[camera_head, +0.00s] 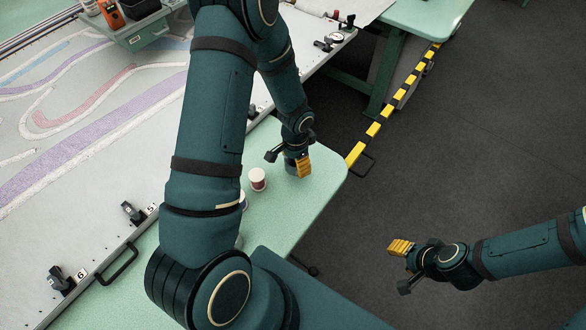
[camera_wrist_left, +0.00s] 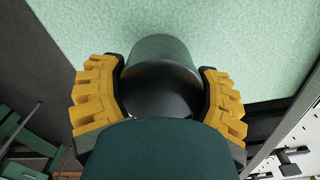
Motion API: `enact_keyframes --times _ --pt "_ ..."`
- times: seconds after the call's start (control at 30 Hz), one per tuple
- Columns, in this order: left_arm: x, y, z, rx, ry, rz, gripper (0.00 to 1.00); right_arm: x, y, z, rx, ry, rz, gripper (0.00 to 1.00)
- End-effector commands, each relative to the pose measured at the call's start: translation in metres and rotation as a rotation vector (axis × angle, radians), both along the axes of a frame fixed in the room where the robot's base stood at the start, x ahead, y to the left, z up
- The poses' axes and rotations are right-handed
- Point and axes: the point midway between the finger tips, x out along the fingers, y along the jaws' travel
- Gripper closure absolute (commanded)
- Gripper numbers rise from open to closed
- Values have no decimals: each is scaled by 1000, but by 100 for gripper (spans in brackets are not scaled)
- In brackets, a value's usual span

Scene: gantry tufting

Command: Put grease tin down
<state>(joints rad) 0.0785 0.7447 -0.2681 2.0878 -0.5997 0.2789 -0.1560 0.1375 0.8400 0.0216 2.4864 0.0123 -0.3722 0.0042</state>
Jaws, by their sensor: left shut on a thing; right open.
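The grease tin (camera_wrist_left: 162,75) is a dark green and black cylinder between the yellow-padded fingers of my left gripper (camera_wrist_left: 160,95) in the wrist view. In the head view, my left gripper (camera_head: 289,164) is low over the right end of the pale green table (camera_head: 310,205), near its rounded corner. There the tin is mostly hidden by the fingers. I cannot tell whether the tin's base touches the table. My right gripper (camera_head: 403,267) is open and empty, out over the dark floor.
A white-and-dark-red spool (camera_head: 257,180) stands left of my left gripper, with another spool (camera_head: 242,199) partly behind my arm. The tufting frame (camera_head: 95,130) with its clamps (camera_head: 132,212) lies left. A yellow-black strip (camera_head: 385,115) runs along the floor. The table's front right is clear.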

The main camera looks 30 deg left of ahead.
Motion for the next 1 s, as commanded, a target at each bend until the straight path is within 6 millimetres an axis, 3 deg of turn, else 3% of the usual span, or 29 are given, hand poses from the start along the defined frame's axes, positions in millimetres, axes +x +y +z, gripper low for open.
enact_keyframes --times 0.27,0.67,0.7,0.73,0.77,1.0 --pt "-1 -1 -34 0 4 -1 73 0 0 -4 -1 0 0 53" --pt "0 0 -38 0 1 0 73 0 0 -8 -1 0 0 53" --pt "0 0 -38 0 1 0 18 0 0 -7 -1 0 0 53" --pt "0 0 -38 0 1 0 7 0 0 -7 -1 0 0 53" --pt "0 0 -37 0 1 0 0 0 0 -7 -1 0 0 53" --pt "0 0 -37 0 1 0 0 0 0 -7 -1 0 0 53"
